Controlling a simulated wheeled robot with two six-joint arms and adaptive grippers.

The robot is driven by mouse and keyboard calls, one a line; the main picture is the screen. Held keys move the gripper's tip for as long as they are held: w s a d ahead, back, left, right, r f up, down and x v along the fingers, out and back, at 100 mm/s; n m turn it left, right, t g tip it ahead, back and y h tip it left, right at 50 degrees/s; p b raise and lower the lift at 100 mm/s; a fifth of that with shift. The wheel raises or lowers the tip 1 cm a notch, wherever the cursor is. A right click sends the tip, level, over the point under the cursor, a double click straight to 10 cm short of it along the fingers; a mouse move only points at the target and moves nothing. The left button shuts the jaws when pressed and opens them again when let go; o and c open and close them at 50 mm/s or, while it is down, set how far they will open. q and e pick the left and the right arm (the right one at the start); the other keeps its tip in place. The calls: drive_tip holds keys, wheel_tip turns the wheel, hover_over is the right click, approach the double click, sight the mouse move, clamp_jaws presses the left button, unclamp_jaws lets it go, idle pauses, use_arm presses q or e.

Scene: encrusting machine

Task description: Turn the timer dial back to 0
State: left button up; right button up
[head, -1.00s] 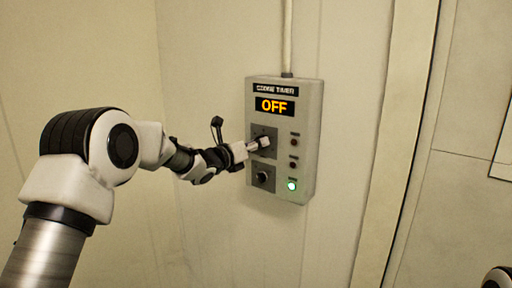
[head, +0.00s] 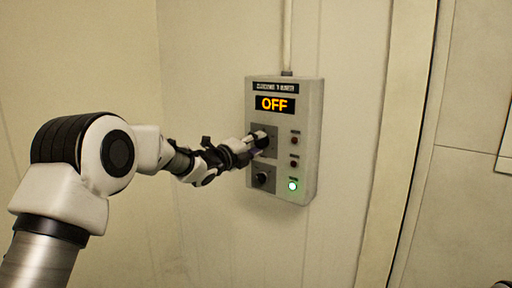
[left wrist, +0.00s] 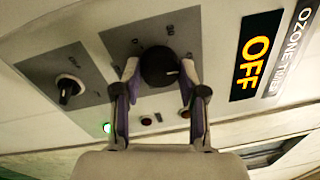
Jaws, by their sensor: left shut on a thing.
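The timer dial (left wrist: 158,66) is a round black knob on a grey plate of the wall-mounted control box (head: 310,120). A small white mark shows on its face in the left wrist view. The orange display (head: 275,104) above it reads OFF. My left gripper (head: 262,140) is at the dial, its two fingers on opposite sides of it, shut on it. In the head view the gripper hides part of the dial. My right gripper is not in view.
A second black knob (head: 263,179) sits on a grey plate below the dial. A green lamp (head: 292,186) is lit at the lower right; two dark lamps are above it. A conduit (head: 287,40) runs up from the box. The wall around it is bare.

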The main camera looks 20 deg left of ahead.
use_arm(q)
drive_tip(key=n, duration=0.6)
drive_tip(key=shift+y, duration=0.3)
drive_tip(key=n+p, duration=0.1)
drive_tip(key=n, duration=0.1)
drive_tip(key=shift+n, duration=0.4)
drive_tip(key=n+p, duration=0.1)
drive_tip(key=n, duration=0.3)
drive_tip(key=shift+y, duration=0.3)
drive_tip(key=n+p, duration=0.3)
drive_tip(key=n, duration=0.3)
drive_tip(key=shift+d+n+p, duration=0.1)
drive_tip(key=shift+n+p, duration=0.2)
drive_tip(key=shift+p, duration=0.05)
drive_tip(key=n+p, duration=0.2)
drive_tip(key=n, duration=0.3)
drive_tip(key=shift+y+p, duration=0.4)
drive_tip(key=shift+n+p, duration=0.4)
drive_tip(key=shift+n, duration=0.4)
drive_tip(key=shift+f, duration=0.1)
